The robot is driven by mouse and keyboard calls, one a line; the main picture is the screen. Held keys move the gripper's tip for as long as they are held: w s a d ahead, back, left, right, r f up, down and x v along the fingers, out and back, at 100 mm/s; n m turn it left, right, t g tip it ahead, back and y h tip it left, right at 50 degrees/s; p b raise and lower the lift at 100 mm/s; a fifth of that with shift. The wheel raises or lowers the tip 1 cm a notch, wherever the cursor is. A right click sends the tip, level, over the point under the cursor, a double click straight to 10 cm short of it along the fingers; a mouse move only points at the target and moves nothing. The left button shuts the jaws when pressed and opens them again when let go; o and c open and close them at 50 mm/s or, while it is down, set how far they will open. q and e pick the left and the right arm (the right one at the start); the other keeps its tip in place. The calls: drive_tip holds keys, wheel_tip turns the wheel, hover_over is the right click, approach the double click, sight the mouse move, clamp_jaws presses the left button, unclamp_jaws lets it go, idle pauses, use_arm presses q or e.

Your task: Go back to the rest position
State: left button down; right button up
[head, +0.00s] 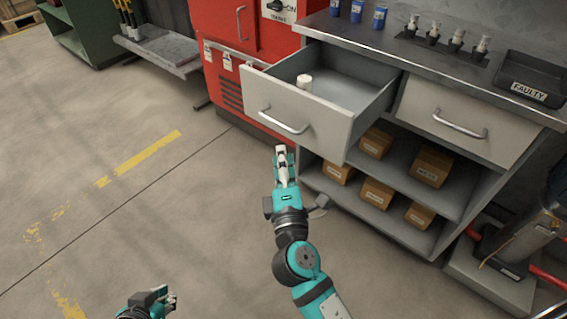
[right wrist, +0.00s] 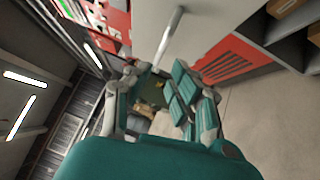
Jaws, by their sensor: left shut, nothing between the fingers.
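My right gripper (head: 281,158) is in front of the open drawer, left of and below its handle (head: 284,122), apart from it. In the right wrist view its teal-padded fingers (right wrist: 160,88) stand apart with nothing held between them. The drawer handle (right wrist: 170,36) shows beyond them there. My left gripper (head: 165,299) is low at the bottom edge of the head view, over bare floor. It is shut and empty, and most of its arm is out of view.
The open grey drawer (head: 259,96) juts from the workbench and holds a small white item (head: 305,82). A closed drawer (head: 466,124) is beside it, with cardboard boxes (head: 377,192) on shelves below. A red cabinet (head: 226,30) stands behind. The floor at left is clear.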

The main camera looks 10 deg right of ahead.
drive_tip(key=shift+s, duration=0.7)
drive_tip(key=shift+f, duration=0.1)
